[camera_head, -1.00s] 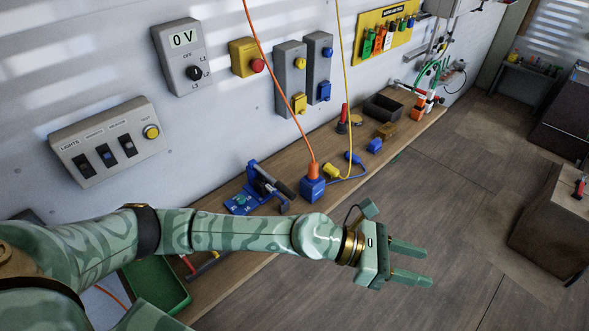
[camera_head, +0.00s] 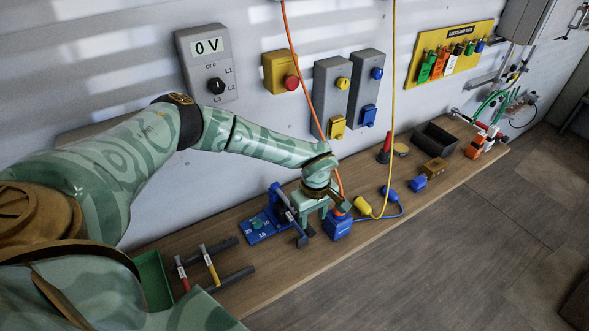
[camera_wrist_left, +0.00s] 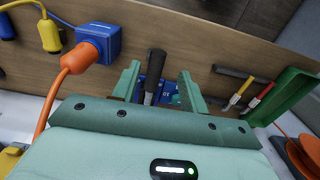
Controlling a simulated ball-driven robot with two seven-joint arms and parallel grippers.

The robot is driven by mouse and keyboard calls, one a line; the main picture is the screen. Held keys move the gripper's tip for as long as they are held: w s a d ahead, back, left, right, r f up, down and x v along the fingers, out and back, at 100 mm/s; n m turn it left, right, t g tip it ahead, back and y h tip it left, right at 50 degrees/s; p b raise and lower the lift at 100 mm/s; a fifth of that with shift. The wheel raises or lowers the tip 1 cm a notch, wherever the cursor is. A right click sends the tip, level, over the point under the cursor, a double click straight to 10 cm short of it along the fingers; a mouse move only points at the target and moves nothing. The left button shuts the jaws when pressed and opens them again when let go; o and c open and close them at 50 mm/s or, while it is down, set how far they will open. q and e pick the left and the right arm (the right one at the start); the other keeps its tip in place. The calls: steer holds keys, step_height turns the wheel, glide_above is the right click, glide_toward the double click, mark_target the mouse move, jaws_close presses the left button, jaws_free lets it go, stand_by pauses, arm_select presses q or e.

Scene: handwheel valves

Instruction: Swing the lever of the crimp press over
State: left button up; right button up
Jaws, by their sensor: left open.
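The crimp press (camera_head: 256,228) is a blue-based tool on the bench, with a dark lever (camera_head: 301,238) on its right side. My left gripper (camera_head: 311,211) is above the press's right side, pointing down, with its fingers apart. In the left wrist view, the lever's black grip (camera_wrist_left: 153,77) lies between the two open fingers (camera_wrist_left: 158,88), nearer the left one. I cannot tell whether a finger touches it. Part of the blue press (camera_wrist_left: 170,97) shows behind the fingers; the rest is hidden. My right gripper is not in view.
A blue socket box (camera_head: 337,227) with an orange plug and cord stands close right of the gripper. A yellow cord (camera_head: 393,120) hangs nearby. The bench's front edge is close.

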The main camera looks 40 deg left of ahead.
mark_target(312, 232)
arm_select(q)
step_height(312, 232, down, 7)
steer(key=b, duration=0.5)
steer(key=shift+w, duration=0.1)
steer(key=shift+r, duration=0.25)
steer(key=c, duration=0.7)
